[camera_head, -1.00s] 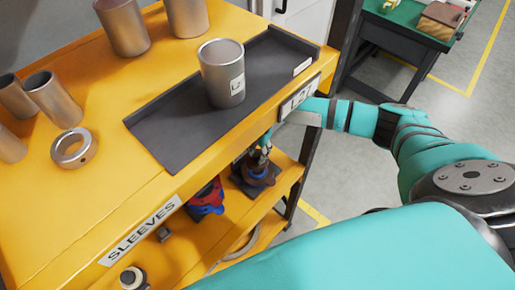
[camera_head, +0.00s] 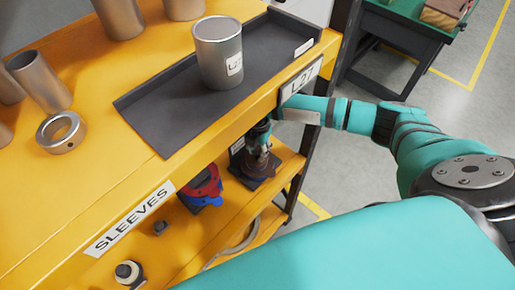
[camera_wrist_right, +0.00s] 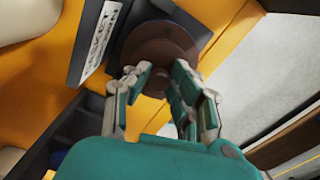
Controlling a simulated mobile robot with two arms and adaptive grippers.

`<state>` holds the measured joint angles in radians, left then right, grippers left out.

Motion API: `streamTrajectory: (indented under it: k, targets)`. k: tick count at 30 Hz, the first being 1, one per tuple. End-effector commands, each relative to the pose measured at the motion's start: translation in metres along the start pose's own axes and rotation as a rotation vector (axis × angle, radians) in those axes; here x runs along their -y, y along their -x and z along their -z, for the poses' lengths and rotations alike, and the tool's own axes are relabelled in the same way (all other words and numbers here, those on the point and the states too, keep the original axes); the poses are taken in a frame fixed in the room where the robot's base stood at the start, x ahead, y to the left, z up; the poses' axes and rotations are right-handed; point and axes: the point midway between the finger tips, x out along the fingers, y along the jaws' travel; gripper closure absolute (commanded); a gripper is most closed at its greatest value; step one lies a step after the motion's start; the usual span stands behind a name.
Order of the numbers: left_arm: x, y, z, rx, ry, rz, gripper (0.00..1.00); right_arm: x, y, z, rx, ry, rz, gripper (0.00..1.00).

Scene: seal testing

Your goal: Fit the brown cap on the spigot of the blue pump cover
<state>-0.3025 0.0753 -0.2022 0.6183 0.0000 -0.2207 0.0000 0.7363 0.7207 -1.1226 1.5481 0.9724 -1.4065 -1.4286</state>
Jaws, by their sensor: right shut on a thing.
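The brown cap (camera_head: 257,164) is on the lower shelf, over a dark square base. It shows as a round brown flanged piece in the right wrist view (camera_wrist_right: 160,42). My right gripper (camera_head: 262,148) reaches under the bench top and is shut on the cap; its fingers also show in the right wrist view (camera_wrist_right: 162,78). A blue part (camera_head: 209,203), perhaps the pump cover, lies beside a red piece to the left of the cap, partly hidden by the bench top. I cannot make out its spigot. My left gripper is not in view.
The yellow bench top (camera_head: 85,185) overhangs the shelf (camera_head: 287,160). A dark tray (camera_head: 160,120) with a metal sleeve (camera_head: 218,55) stands above my right gripper. A metal ring (camera_head: 61,132) and several sleeves stand at left. A rack post (camera_head: 300,180) is right of the cap.

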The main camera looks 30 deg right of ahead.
Motion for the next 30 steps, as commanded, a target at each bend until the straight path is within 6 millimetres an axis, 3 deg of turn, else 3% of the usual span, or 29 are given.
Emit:
streamTrajectory:
  k: [30]
  targets:
    - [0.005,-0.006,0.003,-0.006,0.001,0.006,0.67,0.000,-0.013,0.001,-0.001,0.000,0.000,1.00]
